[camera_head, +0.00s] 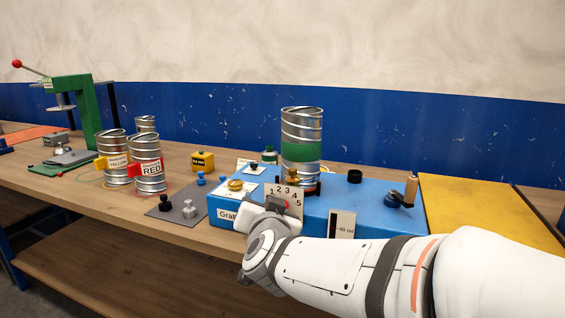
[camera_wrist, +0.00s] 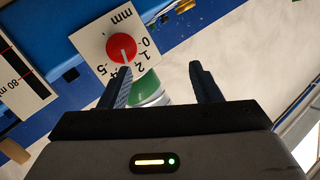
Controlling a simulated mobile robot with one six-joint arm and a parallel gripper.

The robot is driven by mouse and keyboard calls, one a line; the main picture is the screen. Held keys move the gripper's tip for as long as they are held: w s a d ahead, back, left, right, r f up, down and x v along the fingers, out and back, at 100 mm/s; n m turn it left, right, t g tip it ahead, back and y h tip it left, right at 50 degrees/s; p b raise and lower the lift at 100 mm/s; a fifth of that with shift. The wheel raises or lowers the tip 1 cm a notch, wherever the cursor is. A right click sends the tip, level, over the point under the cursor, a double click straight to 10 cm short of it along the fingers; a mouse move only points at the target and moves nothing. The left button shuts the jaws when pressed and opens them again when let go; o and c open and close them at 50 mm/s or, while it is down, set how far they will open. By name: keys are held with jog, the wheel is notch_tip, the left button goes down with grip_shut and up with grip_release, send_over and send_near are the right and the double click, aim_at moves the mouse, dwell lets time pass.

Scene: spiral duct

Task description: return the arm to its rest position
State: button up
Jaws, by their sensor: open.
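My arm (camera_head: 350,276) reaches in from the lower right in the head view, bent low in front of the blue box (camera_head: 345,192). My gripper shows in the wrist view (camera_wrist: 160,78), with its two dark fingers apart and nothing between them. In the head view its fingers are mostly hidden by the wrist. Past the fingers in the wrist view is a white dial plate marked mm with a red knob (camera_wrist: 121,47). The dial plate (camera_head: 285,198) also shows in the head view, just above the wrist. A spiral duct with a green band (camera_head: 301,145) stands upright on the box.
Ducts labelled yellow (camera_head: 115,160) and red (camera_head: 149,176) stand on the wooden bench at left. A green press (camera_head: 75,120) is behind them. A grey plate with knobs (camera_head: 180,208) lies near the front edge. A crank handle (camera_head: 409,190) rises at the box's right, beside a yellow panel (camera_head: 480,207).

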jog(key=s+d+f+n+g+h+p, duration=0.2)
jog(key=s+d+g+p, duration=0.9)
jog(key=s+d, duration=0.8)
notch_tip(320, 180, down, 2)
jog(key=shift+s+f+n+g, duration=0.1)
jog(key=shift+s+n+g, duration=0.5)
jog(key=shift+s+g, duration=0.45)
